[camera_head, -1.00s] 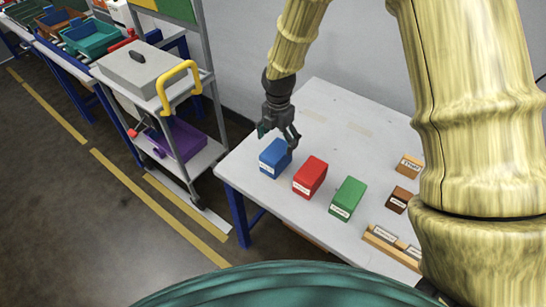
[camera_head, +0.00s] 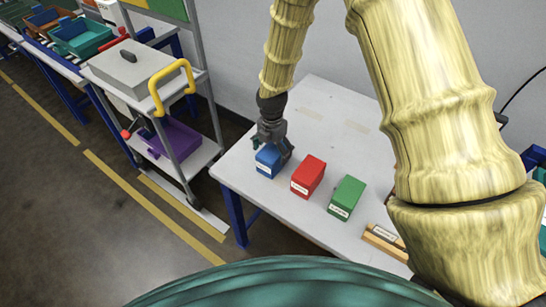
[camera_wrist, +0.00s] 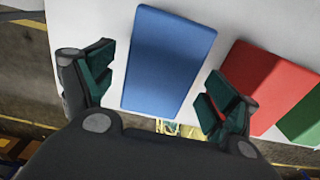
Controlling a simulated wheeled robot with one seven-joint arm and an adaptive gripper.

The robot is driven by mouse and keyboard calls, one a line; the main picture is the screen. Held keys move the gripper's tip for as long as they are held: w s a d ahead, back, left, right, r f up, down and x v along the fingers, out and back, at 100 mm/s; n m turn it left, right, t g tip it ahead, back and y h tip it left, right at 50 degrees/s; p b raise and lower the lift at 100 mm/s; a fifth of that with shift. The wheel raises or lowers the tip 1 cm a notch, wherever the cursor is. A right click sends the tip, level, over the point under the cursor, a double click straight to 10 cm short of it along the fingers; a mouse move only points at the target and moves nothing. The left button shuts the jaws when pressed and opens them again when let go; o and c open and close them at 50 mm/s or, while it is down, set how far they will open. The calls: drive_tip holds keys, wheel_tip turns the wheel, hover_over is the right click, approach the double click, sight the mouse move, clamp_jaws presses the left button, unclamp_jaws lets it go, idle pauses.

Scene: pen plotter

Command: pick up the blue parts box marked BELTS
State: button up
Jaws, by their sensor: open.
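The blue parts box (camera_head: 266,163) stands upright on the white table near its left edge, with a white label on its front whose text is too small to read. My gripper (camera_head: 271,146) is over this box, with its fingers pointing down around its upper part. In the wrist view the blue box (camera_wrist: 168,62) lies between the two open fingers of my gripper (camera_wrist: 155,90). Gaps show on both sides, so neither finger appears to touch it. The box's far side is partly hidden by my gripper in the head view.
A red box (camera_head: 308,176) stands close to the right of the blue one, near my right finger. A green box (camera_head: 347,197) is further right. A wooden label holder (camera_head: 384,241) lies near the front edge. The table (camera_head: 318,122) is clear behind. A cart (camera_head: 187,166) stands left.

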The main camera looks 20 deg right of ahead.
drive_tip(key=shift+w+d+f+p, duration=0.15)
drive_tip(key=shift+f+p, duration=0.7)
drive_tip(key=shift+f, duration=0.35)
drive_tip(key=shift+f+p, duration=0.45)
drive_tip(key=shift+f, duration=0.95)
drive_tip(key=c, duration=1.2)
